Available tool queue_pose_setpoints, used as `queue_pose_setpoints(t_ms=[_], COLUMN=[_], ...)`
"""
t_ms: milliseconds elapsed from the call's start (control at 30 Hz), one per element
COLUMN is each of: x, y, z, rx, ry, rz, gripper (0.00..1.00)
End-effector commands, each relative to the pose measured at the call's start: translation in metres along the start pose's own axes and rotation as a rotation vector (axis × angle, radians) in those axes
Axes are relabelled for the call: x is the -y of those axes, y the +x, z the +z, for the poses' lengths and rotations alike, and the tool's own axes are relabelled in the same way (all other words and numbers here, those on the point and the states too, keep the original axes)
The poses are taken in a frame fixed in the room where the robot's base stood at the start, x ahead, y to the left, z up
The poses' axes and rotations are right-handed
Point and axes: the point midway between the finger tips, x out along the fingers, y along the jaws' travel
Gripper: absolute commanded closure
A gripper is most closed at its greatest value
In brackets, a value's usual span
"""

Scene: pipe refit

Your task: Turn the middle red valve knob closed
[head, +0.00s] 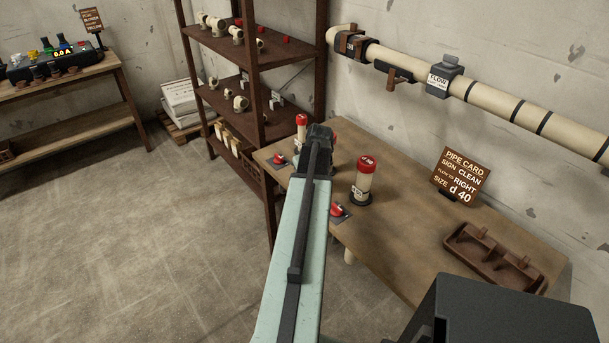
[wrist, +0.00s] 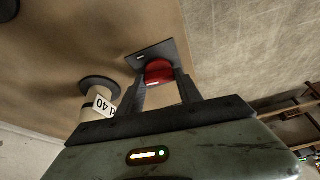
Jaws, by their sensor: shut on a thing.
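In the wrist view my gripper (wrist: 161,84) has its two fingers on either side of a red valve knob (wrist: 158,70), shut on it. The knob sits on a dark square plate (wrist: 143,54) with a small pale mark. In the head view my arm covers this knob and the fingers. Two other red knobs show there on the table's near edge: one to the left of my arm (head: 281,160) and one to the right (head: 337,209). The held knob appears to be the one between them.
A cream cylinder with a red top (head: 365,182) stands on the table (head: 400,225) right of my arm; another (head: 301,126) stands left. A pipe card (head: 460,175) and a brown tray (head: 490,256) are farther right. A shelf (head: 262,95) stands behind.

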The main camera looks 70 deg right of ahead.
Motion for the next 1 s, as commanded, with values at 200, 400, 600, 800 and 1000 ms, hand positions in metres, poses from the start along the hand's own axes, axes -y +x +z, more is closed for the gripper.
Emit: queue_pose_setpoints(t_ms=[200, 400, 600, 800, 1000], x=[-0.0033, -0.0036, -0.0038, -0.0039, -0.004], y=[-0.0005, -0.0006, -0.0006, -0.0006, -0.0006], z=[0.0027, 0.0029, 0.003, 0.0029, 0.0026], rx=[0.008, 0.009, 0.008, 0.008, 0.007], ry=[-0.099, -0.149, -0.165, -0.166, -0.165], rz=[-0.038, -0.058, -0.064, -0.063, -0.063], gripper=[0.99, 0.99, 0.99, 0.99, 0.36])
